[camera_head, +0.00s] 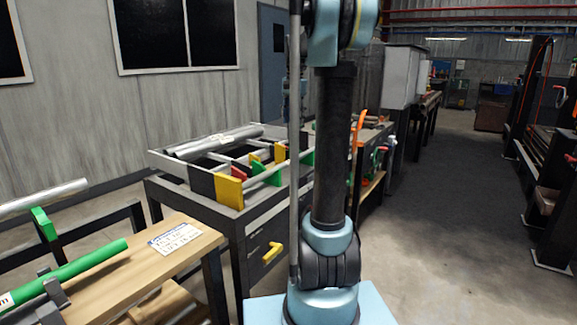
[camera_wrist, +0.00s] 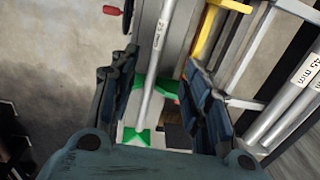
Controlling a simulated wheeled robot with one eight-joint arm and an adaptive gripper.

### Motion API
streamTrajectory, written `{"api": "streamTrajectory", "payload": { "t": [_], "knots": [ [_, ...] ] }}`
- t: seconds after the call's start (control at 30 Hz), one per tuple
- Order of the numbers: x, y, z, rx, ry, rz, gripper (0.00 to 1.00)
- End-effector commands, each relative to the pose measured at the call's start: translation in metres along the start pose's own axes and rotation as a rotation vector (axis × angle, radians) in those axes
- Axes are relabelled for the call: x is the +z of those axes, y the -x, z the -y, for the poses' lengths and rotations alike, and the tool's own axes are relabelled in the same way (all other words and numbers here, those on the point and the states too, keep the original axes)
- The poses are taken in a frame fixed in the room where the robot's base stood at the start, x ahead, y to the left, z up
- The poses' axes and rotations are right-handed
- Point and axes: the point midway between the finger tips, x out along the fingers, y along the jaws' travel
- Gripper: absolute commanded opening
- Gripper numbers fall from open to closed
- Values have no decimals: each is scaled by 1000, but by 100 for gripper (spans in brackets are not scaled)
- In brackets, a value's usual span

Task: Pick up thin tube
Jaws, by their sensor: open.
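A thin grey tube (camera_wrist: 163,55) with a printed size label runs lengthwise through the wrist view. It passes between the fingers of my gripper (camera_wrist: 160,88), with a gap on each side. The gripper is open and empty. Green supports (camera_wrist: 143,136) show at the tube's near end and beside it. How far the fingertips are above the tube is hard to tell. In the head view my arm rises out of the top of the picture, and the gripper is not seen there.
Thicker tubes marked 45 mm (camera_wrist: 294,100) lie right of my gripper. In the head view, the tube rack (camera_head: 172,181) stands left of my arm. A wooden bench (camera_head: 150,258) with a green tube (camera_head: 85,263) is at the left. Open floor lies at the right.

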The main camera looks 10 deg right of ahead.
Motion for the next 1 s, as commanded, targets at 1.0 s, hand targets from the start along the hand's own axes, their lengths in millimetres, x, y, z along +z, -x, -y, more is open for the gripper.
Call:
{"api": "streamTrajectory", "payload": {
  "t": [1.0],
  "knots": [
    [-2, -123, 2, 1, -6, 1, 44]
  ]
}}
